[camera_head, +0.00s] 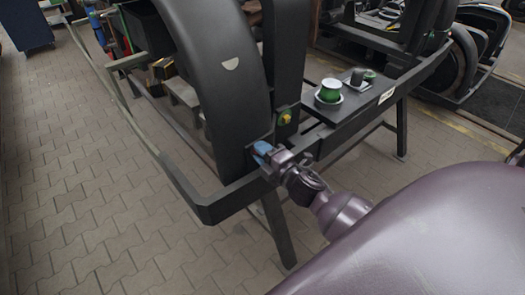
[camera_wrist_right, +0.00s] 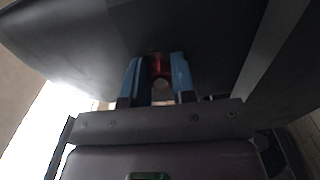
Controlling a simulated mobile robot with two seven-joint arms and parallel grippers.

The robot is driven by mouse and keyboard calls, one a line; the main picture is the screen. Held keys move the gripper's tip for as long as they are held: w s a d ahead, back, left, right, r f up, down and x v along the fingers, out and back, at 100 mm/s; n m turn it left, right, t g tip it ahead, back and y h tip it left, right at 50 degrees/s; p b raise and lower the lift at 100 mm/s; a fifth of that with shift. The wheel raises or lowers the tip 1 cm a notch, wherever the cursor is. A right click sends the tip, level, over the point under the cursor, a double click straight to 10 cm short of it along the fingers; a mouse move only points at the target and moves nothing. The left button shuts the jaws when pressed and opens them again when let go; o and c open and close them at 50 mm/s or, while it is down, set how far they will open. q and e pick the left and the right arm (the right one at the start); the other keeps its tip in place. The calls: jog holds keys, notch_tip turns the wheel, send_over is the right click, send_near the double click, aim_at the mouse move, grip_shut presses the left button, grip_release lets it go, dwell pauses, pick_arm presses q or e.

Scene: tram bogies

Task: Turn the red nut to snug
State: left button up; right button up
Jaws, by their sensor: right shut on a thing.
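The red nut (camera_wrist_right: 159,67) shows in the right wrist view between the two blue fingers of my right gripper (camera_wrist_right: 158,78). The fingers are shut on it, one on each side. A pale round end shows at the nut's near side. In the head view my right gripper (camera_head: 263,150) reaches the lower part of the dark curved bogie part (camera_head: 215,65), just above the frame's corner. The nut is hidden there behind the fingers. My left gripper is in neither view.
A dark frame rail (camera_head: 165,165) runs around the bogie close below my right gripper. A green-and-white round part (camera_head: 330,91) stands on a dark shelf to the right. The paved floor (camera_head: 90,220) at left is clear.

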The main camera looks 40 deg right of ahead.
dwell(0.3)
jog(key=o, duration=0.9)
jog(key=shift+s, duration=0.15)
jog(key=s, duration=1)
jog(key=shift+s+d, duration=0.25)
jog(key=shift+d, duration=0.15)
